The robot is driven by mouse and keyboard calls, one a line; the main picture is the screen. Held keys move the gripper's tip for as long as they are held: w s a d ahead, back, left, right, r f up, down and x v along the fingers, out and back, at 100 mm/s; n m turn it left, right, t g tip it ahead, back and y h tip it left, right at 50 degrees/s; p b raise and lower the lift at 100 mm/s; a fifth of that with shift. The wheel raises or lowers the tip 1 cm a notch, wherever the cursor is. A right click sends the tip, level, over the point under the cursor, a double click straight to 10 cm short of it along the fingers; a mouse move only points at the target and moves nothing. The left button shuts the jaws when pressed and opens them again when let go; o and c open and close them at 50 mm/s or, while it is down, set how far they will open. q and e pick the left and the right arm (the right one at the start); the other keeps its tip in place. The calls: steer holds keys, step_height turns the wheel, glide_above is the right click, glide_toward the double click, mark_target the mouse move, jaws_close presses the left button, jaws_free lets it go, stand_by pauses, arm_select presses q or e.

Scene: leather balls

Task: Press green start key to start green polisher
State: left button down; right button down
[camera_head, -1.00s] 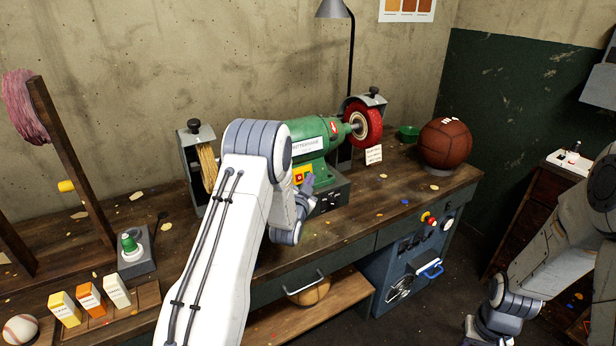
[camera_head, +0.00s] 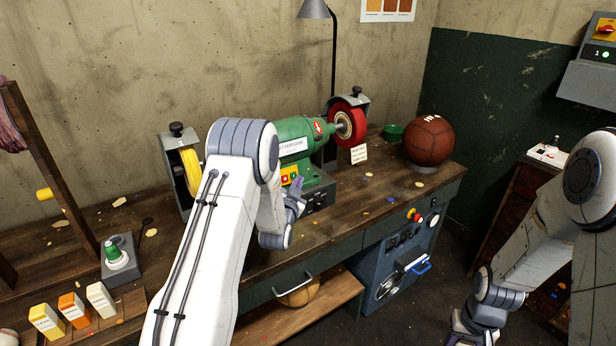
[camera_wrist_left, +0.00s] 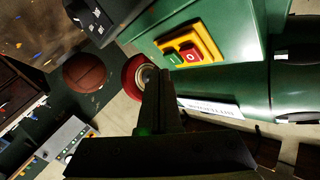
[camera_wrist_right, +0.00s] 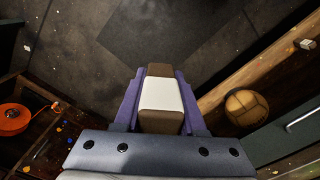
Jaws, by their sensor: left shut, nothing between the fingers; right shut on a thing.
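The green polisher (camera_head: 292,135) stands on the bench with a red wheel (camera_head: 349,124) on its right and a yellow wheel (camera_head: 190,170) on its left. Its yellow switch plate (camera_head: 290,174) shows close in the left wrist view, with the green start key (camera_wrist_left: 174,58) beside a red key (camera_wrist_left: 189,54) marked 0. My left gripper (camera_head: 298,190) is shut and empty in front of the plate. In the left wrist view its fingers (camera_wrist_left: 158,85) lie just below the keys; contact cannot be told. My right gripper (camera_wrist_right: 160,90) is shut on a white and brown block (camera_wrist_right: 160,98), low beside the bench.
A brown ball (camera_head: 428,140) sits on the bench's right end. A blue cabinet (camera_head: 395,270) is under the bench. A wall switch box (camera_head: 590,75) hangs at the right.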

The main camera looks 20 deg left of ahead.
arm_select(q)
steer(key=shift+d, duration=0.1)
steer(key=shift+s+d+r, duration=0.3)
steer(key=shift+s+d, duration=0.45)
steer(key=shift+d, duration=0.2)
steer(key=shift+s+d+r, duration=0.25)
steer(key=shift+s+d, duration=0.5)
steer(key=shift+d, duration=0.15)
steer(key=s+d+r+m+g+h, duration=0.1)
steer(key=s+d+g+h, duration=0.25)
steer(key=s+d, duration=0.5)
steer(key=s+d+r+m+g+h, duration=0.15)
steer(key=s+d+g, duration=0.4)
steer(key=d, duration=0.65)
steer(key=s+a+r+g+y, duration=0.1)
steer(key=s+g, duration=0.7)
steer(key=s, duration=2.1)
steer(key=shift+s+r+m+g+y+p, duration=0.3)
steer(key=shift+s+m+y+p, duration=0.05)
steer(key=shift+s+y+p, duration=0.1)
